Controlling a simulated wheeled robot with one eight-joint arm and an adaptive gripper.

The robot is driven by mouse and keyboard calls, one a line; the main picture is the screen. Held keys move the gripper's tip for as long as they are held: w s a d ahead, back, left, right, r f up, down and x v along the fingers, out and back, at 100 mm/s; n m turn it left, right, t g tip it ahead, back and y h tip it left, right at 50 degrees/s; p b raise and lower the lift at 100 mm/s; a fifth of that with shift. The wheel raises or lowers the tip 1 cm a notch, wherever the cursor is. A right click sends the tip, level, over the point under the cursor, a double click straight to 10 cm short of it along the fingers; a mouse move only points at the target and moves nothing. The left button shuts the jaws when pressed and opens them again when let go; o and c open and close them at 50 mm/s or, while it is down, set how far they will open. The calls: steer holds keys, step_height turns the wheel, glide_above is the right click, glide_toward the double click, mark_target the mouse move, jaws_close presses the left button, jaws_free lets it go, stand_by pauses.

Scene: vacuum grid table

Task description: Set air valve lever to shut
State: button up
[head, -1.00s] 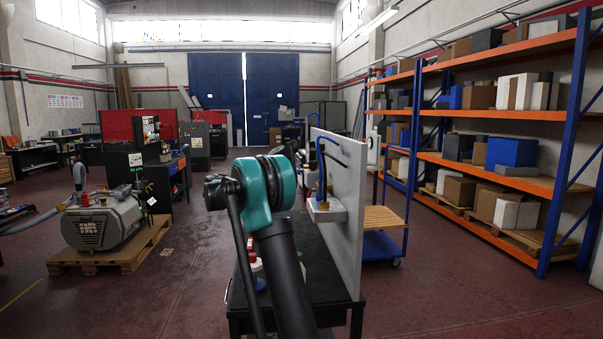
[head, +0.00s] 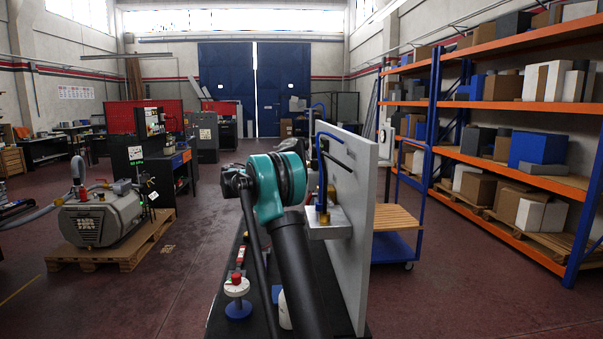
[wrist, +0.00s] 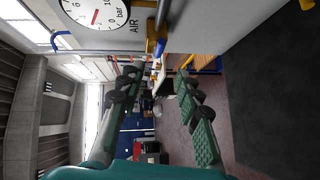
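A round gauge (wrist: 95,12) marked "bar", with "AIR" lettered beside it, is at the upper left of the wrist view, which is turned sideways. A brass-coloured fitting (wrist: 151,45) with a blue part (wrist: 160,48) beside it sits near the top centre. I cannot tell for sure which piece is the lever or how it is set. In the head view, a brass fitting (head: 323,214) and a blue pipe (head: 320,160) are at the grey panel (head: 358,200). My gripper (wrist: 158,77) has its fingers spread, empty, apart from the fitting. My arm hides it in the head view.
A dark table (head: 224,312) lies below the panel. A white, red-topped item on a blue base (head: 237,292) stands on it. A blue cart with a wooden top (head: 395,218) is behind the panel. Open floor (head: 175,290) lies to the left.

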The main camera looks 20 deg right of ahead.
steer(key=x, duration=1.5)
steer(key=shift+w, duration=0.15)
steer(key=shift+c, duration=0.2)
jaws_close()
steer(key=shift+f, duration=0.1)
